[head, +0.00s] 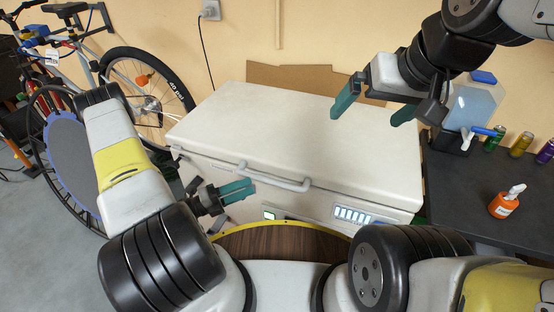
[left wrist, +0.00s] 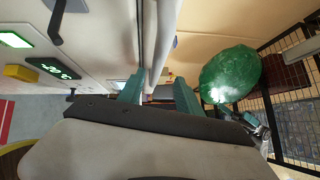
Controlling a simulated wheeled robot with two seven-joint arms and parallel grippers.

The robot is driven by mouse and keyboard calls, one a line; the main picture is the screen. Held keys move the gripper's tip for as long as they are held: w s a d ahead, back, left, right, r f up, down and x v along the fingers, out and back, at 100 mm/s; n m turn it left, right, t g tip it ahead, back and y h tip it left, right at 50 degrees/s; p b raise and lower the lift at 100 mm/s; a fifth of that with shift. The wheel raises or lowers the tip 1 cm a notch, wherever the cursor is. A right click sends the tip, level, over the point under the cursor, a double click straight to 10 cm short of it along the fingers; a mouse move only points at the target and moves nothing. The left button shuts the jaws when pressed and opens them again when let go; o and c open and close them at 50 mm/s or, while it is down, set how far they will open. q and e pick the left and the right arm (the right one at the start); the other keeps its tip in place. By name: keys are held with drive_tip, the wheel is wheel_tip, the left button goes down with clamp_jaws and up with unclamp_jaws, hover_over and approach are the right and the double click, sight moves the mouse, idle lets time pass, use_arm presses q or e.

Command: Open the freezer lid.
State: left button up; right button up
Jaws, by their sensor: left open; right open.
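The white chest freezer (head: 200,175) stands in front of me with its flat lid (head: 260,125) shut. A pale bar handle (head: 275,178) runs along the lid's front edge. My left gripper (head: 251,188) is open, with its teal fingers just below the handle's left part in the head view. In the left wrist view the handle (left wrist: 165,40) lines up with the gap between the open fingers (left wrist: 159,92); I cannot tell whether they touch it. My right gripper (head: 372,109) is open and empty above the lid's right side.
A bicycle (head: 150,95) stands left of the freezer. A dark table (head: 450,190) on the right holds a blue-liquid container (head: 474,105), an orange bottle (head: 504,204) and several cans. Cardboard (head: 290,78) leans behind the freezer against the wall.

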sight(268, 180)
use_arm(q)
drive_tip(key=shift+n, duration=0.4)
drive_tip(key=x, duration=0.8)
drive_tip(key=shift+f, duration=0.25)
drive_tip(key=shift+t, duration=0.3)
clamp_jaws()
idle(0.4)
